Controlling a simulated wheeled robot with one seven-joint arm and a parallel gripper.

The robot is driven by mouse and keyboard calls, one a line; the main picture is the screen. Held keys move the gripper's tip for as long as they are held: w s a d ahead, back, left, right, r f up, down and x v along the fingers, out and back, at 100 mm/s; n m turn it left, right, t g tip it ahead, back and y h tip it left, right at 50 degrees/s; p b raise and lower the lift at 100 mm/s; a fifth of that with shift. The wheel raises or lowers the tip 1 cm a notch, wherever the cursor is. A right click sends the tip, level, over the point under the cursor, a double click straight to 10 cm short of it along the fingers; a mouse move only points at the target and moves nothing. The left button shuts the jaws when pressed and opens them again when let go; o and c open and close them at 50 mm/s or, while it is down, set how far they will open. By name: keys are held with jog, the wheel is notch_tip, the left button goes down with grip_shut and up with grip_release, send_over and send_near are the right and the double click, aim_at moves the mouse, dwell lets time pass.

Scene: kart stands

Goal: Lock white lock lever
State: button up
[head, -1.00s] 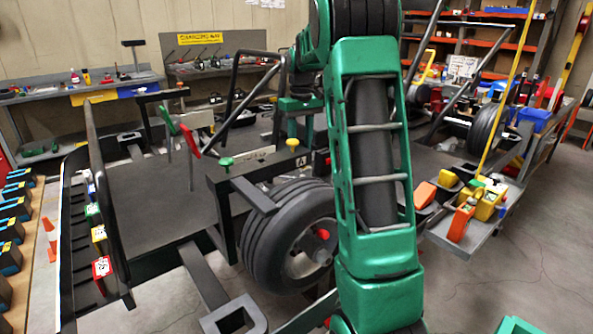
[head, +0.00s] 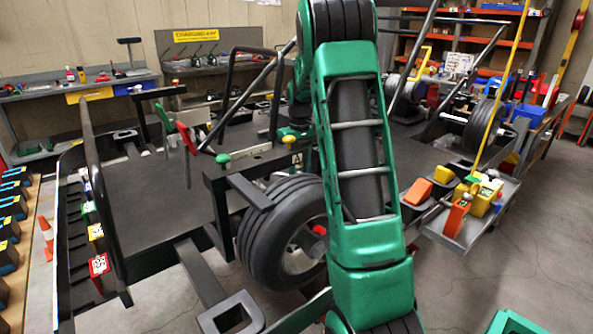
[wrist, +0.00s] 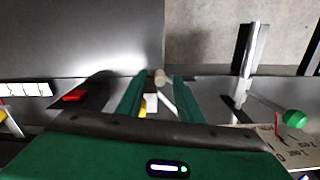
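In the wrist view, a pale round-ended lever (wrist: 160,78) with a thin whitish rod lies between and beyond my fingertips; I take it to be the white lock lever. My gripper (wrist: 158,82) is open, its two green fingers apart on either side of that lever's end. I cannot tell whether either finger touches it. In the head view my arm hides much of the area around my gripper, and I cannot make out the white lever there. A red lever (head: 187,138) and a green lever (head: 164,116) stand on the kart stand.
The dark kart stand (head: 150,210) fills the left and middle, with a wheel (head: 285,235) beside my arm. A green knob (head: 223,159) sits on its crossbar. A tray (head: 470,230) with orange and yellow items stands at right. The floor at lower right is mostly clear.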

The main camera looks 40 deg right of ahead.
grip_shut()
jog(key=shift+a+m, duration=0.1)
jog(key=shift+m, duration=0.2)
jog(key=shift+s+a+r+m, duration=0.1)
jog(key=shift+s+a+m, duration=0.25)
jog(key=shift+a+m, duration=0.95)
jog(key=shift+s+a+f+m, duration=0.1)
jog(key=shift+s+a+m, duration=0.25)
jog(key=shift+m, duration=1.8)
jog(key=shift+s+a+r+m, duration=0.1)
jog(key=shift+s+a+m, duration=0.25)
jog(key=shift+a+m, duration=0.95)
jog(key=shift+d+m, duration=0.35)
jog(key=shift+m, duration=0.2)
grip_release()
